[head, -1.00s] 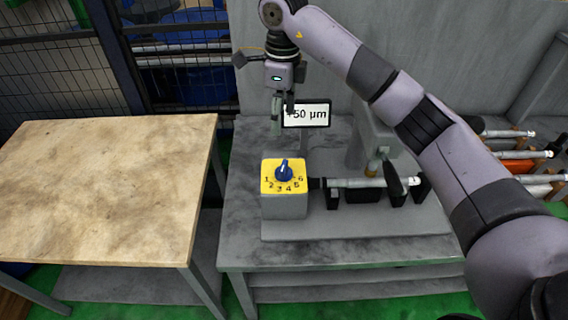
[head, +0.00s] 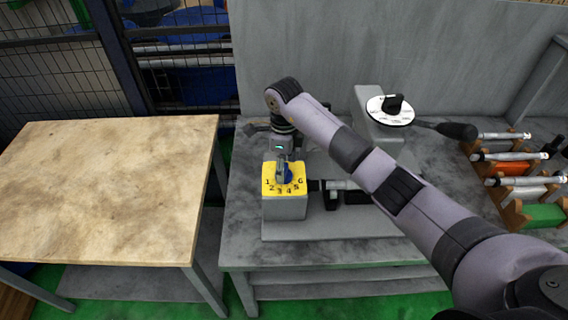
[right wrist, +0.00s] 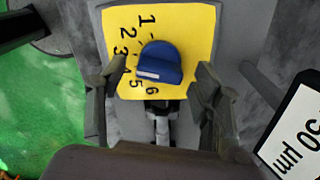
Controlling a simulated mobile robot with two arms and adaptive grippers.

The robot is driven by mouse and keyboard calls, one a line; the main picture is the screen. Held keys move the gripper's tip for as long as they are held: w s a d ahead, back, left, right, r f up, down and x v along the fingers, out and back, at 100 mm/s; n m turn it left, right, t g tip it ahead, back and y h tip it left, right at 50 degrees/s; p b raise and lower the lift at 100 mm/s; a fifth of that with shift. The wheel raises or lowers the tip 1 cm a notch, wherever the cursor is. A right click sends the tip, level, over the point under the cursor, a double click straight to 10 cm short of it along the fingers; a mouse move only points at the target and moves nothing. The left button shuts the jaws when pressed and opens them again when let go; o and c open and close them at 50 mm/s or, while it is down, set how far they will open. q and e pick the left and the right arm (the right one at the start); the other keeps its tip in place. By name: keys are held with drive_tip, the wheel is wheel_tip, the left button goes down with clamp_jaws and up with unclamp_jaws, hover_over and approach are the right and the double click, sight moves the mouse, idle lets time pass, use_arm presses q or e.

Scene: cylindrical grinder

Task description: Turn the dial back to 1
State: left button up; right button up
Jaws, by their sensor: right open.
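The dial is a blue knob (right wrist: 160,62) on a yellow plate (right wrist: 185,22) printed with the numbers 1 to 6. The plate tops a grey box (head: 284,207) on the machine. The knob carries a white mark that lies on the side toward 4 and 5 in the right wrist view; its exact setting is unclear. My right gripper (right wrist: 159,78) is open, with one finger on each side of the knob and gaps to it. In the head view my right gripper (head: 284,171) is right over the dial and partly hides it. My left gripper is not in view.
A display sign (right wrist: 298,128) stands near the dial in the right wrist view. A cylindrical workpiece (head: 340,185) lies right of the box. A white disc with a black knob (head: 390,108) sits behind my arm. A bare wooden table (head: 105,190) stands at left.

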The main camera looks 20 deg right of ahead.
drive_tip(key=shift+f, duration=0.55)
drive_tip(key=c, duration=1.2)
drive_tip(key=shift+o, duration=0.2)
